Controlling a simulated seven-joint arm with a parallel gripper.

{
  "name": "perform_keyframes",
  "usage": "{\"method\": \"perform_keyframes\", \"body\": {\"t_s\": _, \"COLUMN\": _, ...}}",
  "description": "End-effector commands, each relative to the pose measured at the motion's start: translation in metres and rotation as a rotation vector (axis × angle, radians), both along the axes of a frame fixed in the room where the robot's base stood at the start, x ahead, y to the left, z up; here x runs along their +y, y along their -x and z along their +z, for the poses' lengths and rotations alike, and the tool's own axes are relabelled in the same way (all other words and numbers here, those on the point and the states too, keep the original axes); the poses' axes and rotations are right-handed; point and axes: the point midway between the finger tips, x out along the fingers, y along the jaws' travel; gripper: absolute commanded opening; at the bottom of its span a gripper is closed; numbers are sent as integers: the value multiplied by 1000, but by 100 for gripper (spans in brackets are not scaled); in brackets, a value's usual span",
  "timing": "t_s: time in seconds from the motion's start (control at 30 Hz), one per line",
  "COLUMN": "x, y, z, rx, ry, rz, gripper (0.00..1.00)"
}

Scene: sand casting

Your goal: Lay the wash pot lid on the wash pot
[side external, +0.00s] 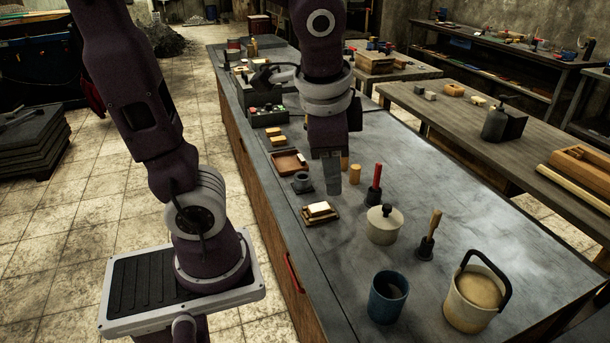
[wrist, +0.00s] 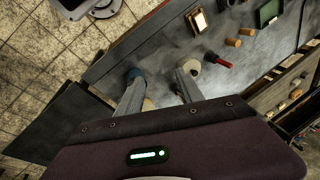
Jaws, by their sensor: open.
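The wash pot (side external: 383,231) is a squat cream pot on the grey bench, right of my gripper in the side view. The wash pot lid (side external: 385,214), pale with a round knob, appears to sit on its top; the side view shows no clear gap. My gripper (side external: 332,188) is above the bench, to the left of the pot and apart from it. In the wrist view its two fingers are spread with nothing clearly held between them. A cream round shape that looks like the pot (wrist: 200,72) shows beside the right finger, partly hidden by it.
A red-handled tool (side external: 375,184), a wooden-handled brush (side external: 429,238), a blue cup (side external: 387,299) and a cream bucket with a black handle (side external: 466,312) stand around the pot. A pale block (side external: 319,209) lies on a small board to the left. The bench's right side is clear.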

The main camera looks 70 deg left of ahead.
Motion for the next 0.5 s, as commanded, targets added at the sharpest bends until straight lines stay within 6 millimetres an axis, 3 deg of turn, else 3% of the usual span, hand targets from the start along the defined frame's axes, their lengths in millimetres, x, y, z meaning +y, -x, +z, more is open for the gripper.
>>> {"method": "perform_keyframes", "body": {"t_s": 0.1, "x": -19, "y": 38, "z": 15, "rx": -181, "ry": 182, "rz": 175, "gripper": 44}}
{"method": "perform_keyframes", "body": {"t_s": 0.2, "x": -32, "y": 55, "z": 18, "rx": -271, "ry": 281, "rz": 264, "gripper": 44}}
{"method": "perform_keyframes", "body": {"t_s": 0.5, "x": -38, "y": 62, "z": 19, "rx": -313, "ry": 332, "rz": 307, "gripper": 44}}
